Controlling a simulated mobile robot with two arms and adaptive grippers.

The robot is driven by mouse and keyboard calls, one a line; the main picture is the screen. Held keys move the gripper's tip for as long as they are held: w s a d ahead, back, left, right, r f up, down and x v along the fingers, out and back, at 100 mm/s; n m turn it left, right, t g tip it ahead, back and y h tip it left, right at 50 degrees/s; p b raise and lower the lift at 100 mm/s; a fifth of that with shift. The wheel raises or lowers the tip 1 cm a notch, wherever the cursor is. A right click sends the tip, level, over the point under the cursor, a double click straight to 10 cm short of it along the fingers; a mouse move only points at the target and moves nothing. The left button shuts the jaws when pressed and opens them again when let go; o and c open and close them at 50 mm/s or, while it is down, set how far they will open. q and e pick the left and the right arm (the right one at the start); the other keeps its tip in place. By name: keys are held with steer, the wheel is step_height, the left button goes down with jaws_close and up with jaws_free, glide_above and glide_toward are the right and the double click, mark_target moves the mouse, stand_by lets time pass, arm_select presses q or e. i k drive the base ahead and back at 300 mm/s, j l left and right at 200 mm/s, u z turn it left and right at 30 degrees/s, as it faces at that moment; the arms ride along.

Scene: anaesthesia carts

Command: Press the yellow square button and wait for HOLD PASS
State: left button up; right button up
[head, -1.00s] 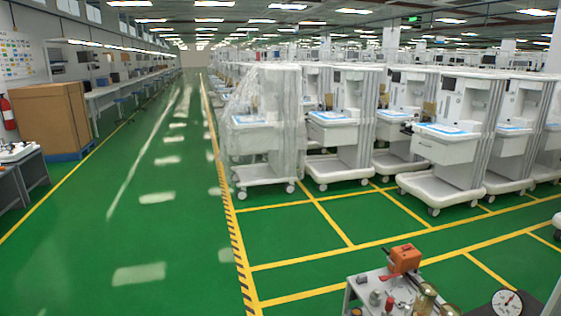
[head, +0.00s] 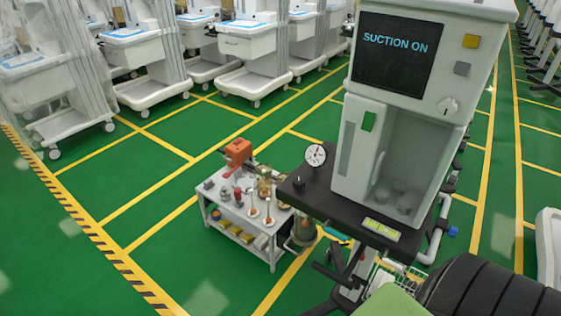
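The yellow square button (head: 471,41) is on the upper right of the white machine's (head: 487,10) front, right of a dark screen (head: 393,53). The screen reads "SUCTION ON" in blue letters. A grey square button (head: 462,68) sits just below the yellow one, and a round pale knob (head: 448,106) is lower still. A green switch (head: 368,121) is below the screen at left. Neither of my grippers shows in the head view, and nothing touches the yellow button.
A dark shelf (head: 318,199) juts from the machine, with a round gauge (head: 316,155) above it. A small white cart (head: 236,215) with an orange device (head: 237,153) and several small items stands to the left. Wrapped and unwrapped carts line the back. Green floor at left is clear.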

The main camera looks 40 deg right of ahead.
mark_target(470, 40)
steer(key=k+l, duration=0.15)
steer(key=k+z, duration=0.1)
steer(key=z, duration=0.25)
steer(key=k+l+z, duration=0.1)
steer(key=z, duration=0.25)
steer(key=l+z, duration=0.2)
steer(key=z, duration=1.05)
steer(key=k+l, duration=0.05)
